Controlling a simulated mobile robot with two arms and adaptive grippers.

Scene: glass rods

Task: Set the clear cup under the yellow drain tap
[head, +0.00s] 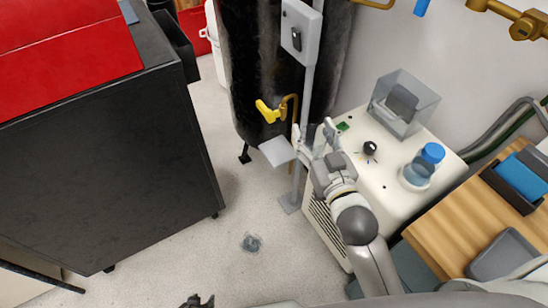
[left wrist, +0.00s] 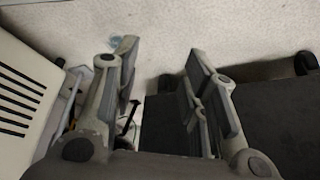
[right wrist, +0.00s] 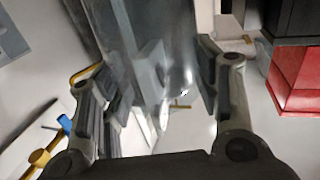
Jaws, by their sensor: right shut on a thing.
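The yellow drain tap (head: 268,112) sticks out on a brass pipe from the dark tank. A small grey shelf plate (head: 277,152) on a post stands just below it. My right gripper (head: 316,141) is shut on the clear cup, to the right of the plate and lower right of the tap in the head view. The clear cup is hard to make out there, but fills the space between the fingers in the right wrist view (right wrist: 150,50). My left gripper (left wrist: 160,85) is open and empty over the floor, mostly out of the head view.
A white cabinet (head: 390,190) with a black knob, a clear box (head: 403,103) and a blue-capped jar (head: 424,165) stands right of my right gripper. A grey post with a switch box (head: 300,30) rises beside the tap. Open floor with a drain (head: 252,243) lies in front.

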